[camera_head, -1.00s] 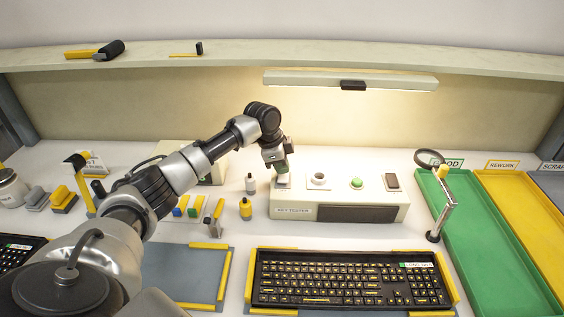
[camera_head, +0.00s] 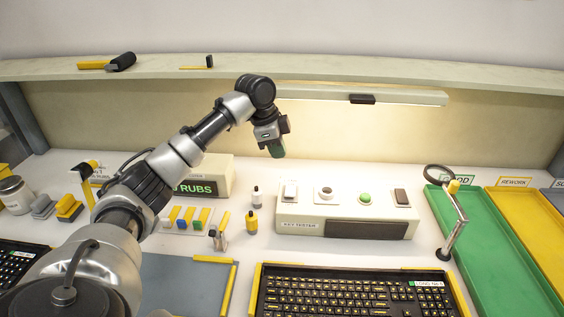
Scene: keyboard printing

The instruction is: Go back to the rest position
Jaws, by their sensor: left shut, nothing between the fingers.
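My left arm comes in from the left and reaches up over the bench. Its gripper (camera_head: 276,149) points down, shut and empty. It hangs in the air above and behind the left end of the white key tester (camera_head: 300,226), apart from it. The tester's top carries a white switch, a round knob, a green button and a dark rocker, all uncovered. My right gripper is not in view.
A black keyboard (camera_head: 352,294) lies in front in a yellow-cornered fixture. A magnifier (camera_head: 455,225) stands right, beside the green tray (camera_head: 488,246) and yellow tray (camera_head: 533,230). Small bottles (camera_head: 251,222) stand left of the tester. A lamp (camera_head: 360,97) hangs under the shelf (camera_head: 420,75).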

